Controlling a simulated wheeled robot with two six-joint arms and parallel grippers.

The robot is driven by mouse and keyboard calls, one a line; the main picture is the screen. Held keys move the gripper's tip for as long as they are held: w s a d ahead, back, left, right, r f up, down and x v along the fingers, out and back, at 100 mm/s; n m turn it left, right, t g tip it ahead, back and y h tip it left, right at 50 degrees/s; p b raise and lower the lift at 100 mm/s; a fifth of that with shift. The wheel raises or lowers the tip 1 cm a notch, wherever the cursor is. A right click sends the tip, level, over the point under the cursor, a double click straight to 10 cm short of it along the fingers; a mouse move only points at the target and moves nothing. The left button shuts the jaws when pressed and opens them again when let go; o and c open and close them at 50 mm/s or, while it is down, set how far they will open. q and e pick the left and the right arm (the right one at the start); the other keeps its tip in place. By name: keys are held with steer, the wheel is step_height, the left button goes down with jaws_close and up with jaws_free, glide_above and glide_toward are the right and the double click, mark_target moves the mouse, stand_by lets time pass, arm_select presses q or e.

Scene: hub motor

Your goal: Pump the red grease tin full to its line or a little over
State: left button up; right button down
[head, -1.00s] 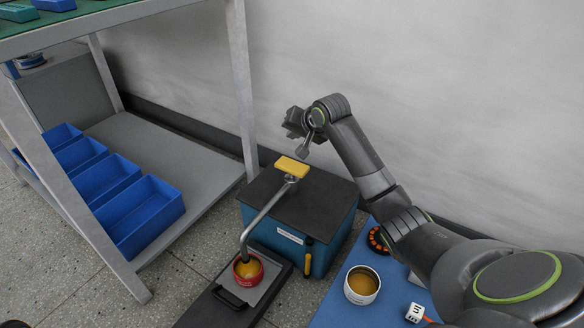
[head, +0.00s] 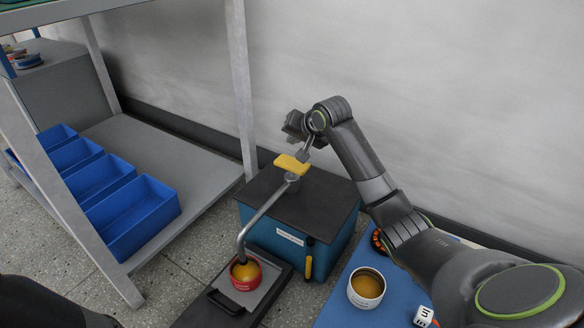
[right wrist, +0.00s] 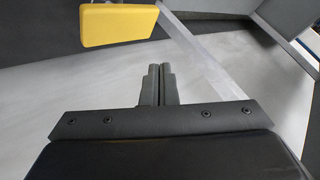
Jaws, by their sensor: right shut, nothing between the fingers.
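The red tin (head: 246,283) stands under the spout of the pump, on the low black platform. Yellow grease (head: 244,270) shows inside; its fill line cannot be made out. The pump's teal box (head: 329,238) has a dark top, a bent grey pipe (head: 264,213) and a yellow pad (head: 291,164) above it. My right gripper (head: 303,153) points down just over the pad's far right side. In the right wrist view its fingers (right wrist: 158,72) are shut and empty, beside the yellow pad (right wrist: 117,25); I cannot tell if they touch it. My left gripper is out of view.
A white tin (head: 367,287) with yellow content, an orange-and-black ring (head: 377,240) and a white labelled cube (head: 423,316) are on the blue mat (head: 345,315). Blue bins (head: 144,222) line the bench's lower shelf (head: 185,180) at left. A wall stands behind.

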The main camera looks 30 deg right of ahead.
mark_target(294, 165)
step_height(294, 165, down, 2)
steer(key=b, duration=0.3)
steer(key=shift+f, duration=1.4)
stand_by(0.8)
steer(key=shift+f+p, duration=0.25)
steer(key=shift+p, duration=0.65)
steer(key=shift+f, duration=0.15)
steer(key=shift+f+p, duration=0.5)
steer(key=shift+f, duration=1.2)
stand_by(0.9)
